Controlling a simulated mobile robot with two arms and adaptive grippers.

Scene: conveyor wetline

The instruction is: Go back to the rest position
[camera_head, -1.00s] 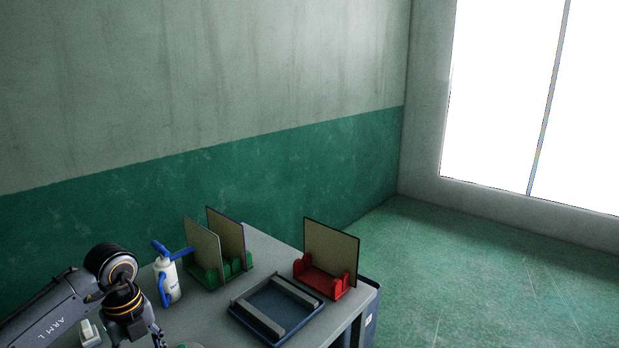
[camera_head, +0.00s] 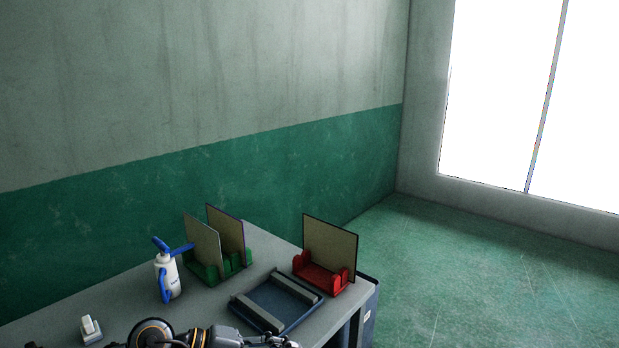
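My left arm runs along the bottom edge, low in front of the table. What looks like its gripper (camera_head: 279,341) is at the right end of it, cut off by the frame, so I cannot tell whether it is open or shut. My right gripper is not in view. No held object shows.
On the grey table (camera_head: 215,300) stand a white bottle with a blue handle and nozzle (camera_head: 168,278), a green rack (camera_head: 236,264) with two upright panels, a blue-grey tray (camera_head: 262,318), a red holder (camera_head: 322,277) with one panel (camera_head: 332,242), and a small white switch-like item (camera_head: 91,328). Floor at right is clear.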

